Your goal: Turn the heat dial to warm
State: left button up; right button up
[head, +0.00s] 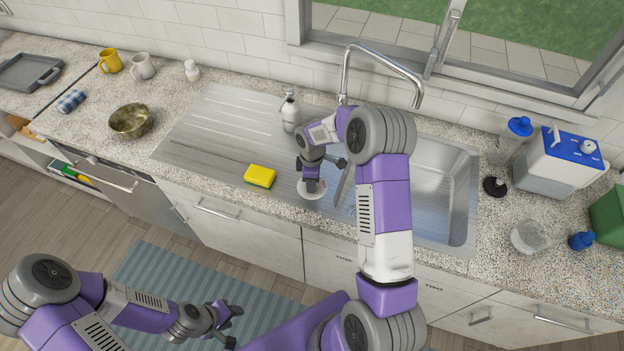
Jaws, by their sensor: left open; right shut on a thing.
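No dial with readable heat marks shows in the head view. My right gripper (311,183) is over the front of the steel drainboard, just left of the sink basin. It is shut on a small white round thing (312,194), whose top is mostly hidden by the gripper. I cannot tell whether this is the heat dial. A white box with a blue top (548,178) stands on the counter at the right and has a round knob-like part (588,147) on it. My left gripper (232,325) is open and empty, low over the floor mat.
A yellow sponge (260,176) lies left of my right gripper. A soap bottle (290,113) and the tap (346,75) stand behind it. The sink basin (440,190) is to its right. A blue-capped bottle (512,140), a glass bowl (529,237) and a metal bowl (131,120) stand farther off.

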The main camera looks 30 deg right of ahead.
jog(key=shift+w+r, duration=0.1)
jog(key=o, duration=1.1)
jog(key=shift+c, duration=0.2)
notch_tip(320, 180, up, 8)
jog(key=shift+f, duration=0.2)
